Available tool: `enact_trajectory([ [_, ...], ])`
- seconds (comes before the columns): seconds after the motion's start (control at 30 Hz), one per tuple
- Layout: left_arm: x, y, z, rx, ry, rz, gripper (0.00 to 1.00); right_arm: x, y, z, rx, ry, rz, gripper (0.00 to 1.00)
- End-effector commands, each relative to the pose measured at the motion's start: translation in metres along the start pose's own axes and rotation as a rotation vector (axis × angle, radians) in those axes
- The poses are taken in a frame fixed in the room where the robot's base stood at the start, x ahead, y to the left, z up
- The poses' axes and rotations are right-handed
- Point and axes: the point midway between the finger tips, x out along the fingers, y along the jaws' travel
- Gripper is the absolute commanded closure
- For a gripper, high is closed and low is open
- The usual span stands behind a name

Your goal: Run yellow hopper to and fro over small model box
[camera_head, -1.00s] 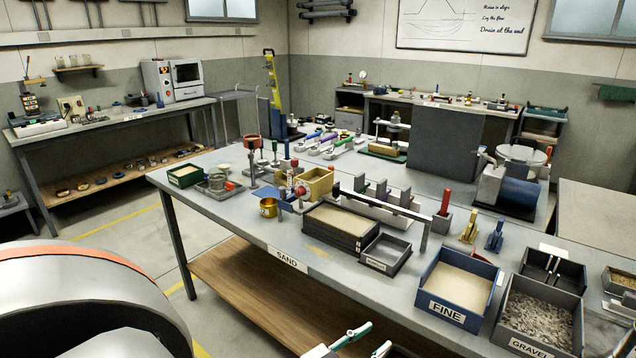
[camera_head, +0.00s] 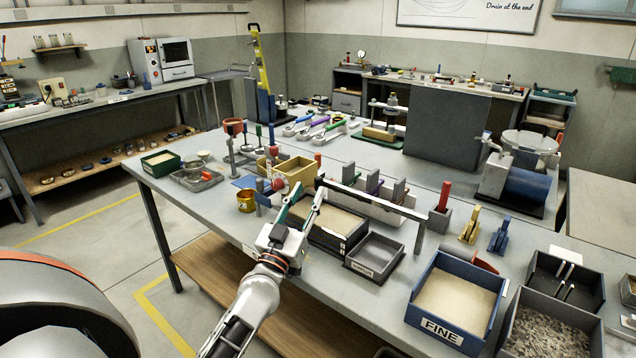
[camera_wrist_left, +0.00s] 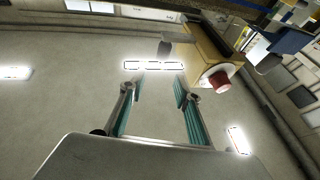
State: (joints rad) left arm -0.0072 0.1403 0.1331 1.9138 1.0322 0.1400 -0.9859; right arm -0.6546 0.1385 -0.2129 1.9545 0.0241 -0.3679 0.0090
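The yellow hopper (camera_head: 299,176) is an open, tan-yellow box with a red knob on its near side. My left gripper (camera_head: 302,204) is open and empty, in front of the hopper and by the sand box's left end. Its two parted fingers also show in the wrist view (camera_wrist_left: 156,92). My right gripper is not in view.
A brass cup (camera_head: 246,201) stands left of my gripper. An empty grey tray (camera_head: 376,254) sits right of the sand box, and a long grey bar (camera_head: 372,202) stands behind it. A blue FINE bin (camera_head: 413,300) is at right. The front left bench top is clear.

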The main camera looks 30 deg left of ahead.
Motion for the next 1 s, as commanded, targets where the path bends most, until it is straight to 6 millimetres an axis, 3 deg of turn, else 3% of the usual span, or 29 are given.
enact_trajectory([
  [0.2, 0.038, 0.000, 0.017, 0.001, 0.000, 0.001, 0.68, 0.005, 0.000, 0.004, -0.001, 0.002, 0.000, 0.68],
  [0.4, 0.060, 0.001, 0.026, 0.001, -0.001, 0.001, 0.68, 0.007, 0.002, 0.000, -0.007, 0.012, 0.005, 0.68],
  [0.83, 0.070, 0.000, 0.025, 0.001, -0.002, 0.002, 0.68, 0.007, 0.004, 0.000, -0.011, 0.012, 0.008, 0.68],
  [0.97, 0.070, 0.000, 0.025, 0.001, -0.002, 0.001, 0.99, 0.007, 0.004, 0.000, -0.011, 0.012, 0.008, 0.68],
  [1.0, 0.070, 0.000, 0.025, 0.001, -0.002, 0.001, 1.00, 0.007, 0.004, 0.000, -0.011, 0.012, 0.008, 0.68],
])
